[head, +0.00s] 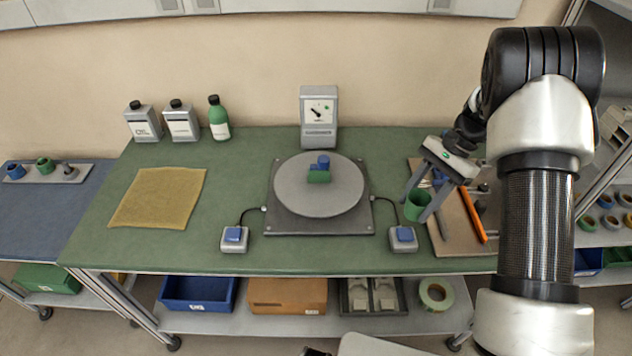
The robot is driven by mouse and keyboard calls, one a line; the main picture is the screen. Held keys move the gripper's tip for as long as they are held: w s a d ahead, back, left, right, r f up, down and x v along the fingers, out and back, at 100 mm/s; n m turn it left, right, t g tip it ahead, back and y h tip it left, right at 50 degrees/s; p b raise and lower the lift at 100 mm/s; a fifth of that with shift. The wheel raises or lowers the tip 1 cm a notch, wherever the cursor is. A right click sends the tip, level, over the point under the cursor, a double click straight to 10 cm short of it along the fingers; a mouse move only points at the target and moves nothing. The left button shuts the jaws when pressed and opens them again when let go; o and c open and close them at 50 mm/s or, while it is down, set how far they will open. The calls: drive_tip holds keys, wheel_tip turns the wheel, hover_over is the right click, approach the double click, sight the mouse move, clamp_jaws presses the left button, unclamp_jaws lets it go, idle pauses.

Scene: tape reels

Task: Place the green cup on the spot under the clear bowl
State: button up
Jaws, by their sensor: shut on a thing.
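The green cup (416,207) is between the fingers of my gripper (420,203), at the right part of the green bench. My gripper points down and is shut on the cup. The cup is near the left edge of a tan board; whether its base touches anything cannot be told. I cannot make out a clear bowl or a spot under one in the head view. A round grey plate (290,190) on a square base stands in the middle of the bench, with a small green block (318,177) and a blue piece (322,162) on it.
Two blue-button boxes (234,236) (403,236) flank the plate's front, with cables. A dial gauge (319,112) stands behind it. The tan board (463,238) holds tools, including an orange one (472,212). A yellow cloth (158,197) lies left; bottles (218,122) stand behind.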

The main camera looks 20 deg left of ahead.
drive_tip(key=w+a+m+t+y+b, duration=0.1)
drive_tip(key=w+a+m+t+y, duration=0.1)
drive_tip(key=w+a+m+t, duration=0.85)
drive_tip(key=m+g, duration=0.3)
drive_tip(key=m, duration=0.2)
approach(375, 192)
drive_tip(key=a, duration=0.1)
drive_tip(key=w+a, duration=0.1)
drive_tip(key=shift+a+r+h, duration=0.2)
drive_tip(key=shift+a+h, duration=0.05)
drive_tip(key=shift+h, duration=0.15)
drive_tip(key=shift+f+b, duration=0.35)
drive_tip(key=shift+f, duration=1.55)
drive_tip(key=shift+f, duration=0.2)
drive_tip(key=o, duration=0.8)
drive_tip(key=shift+r, duration=0.1)
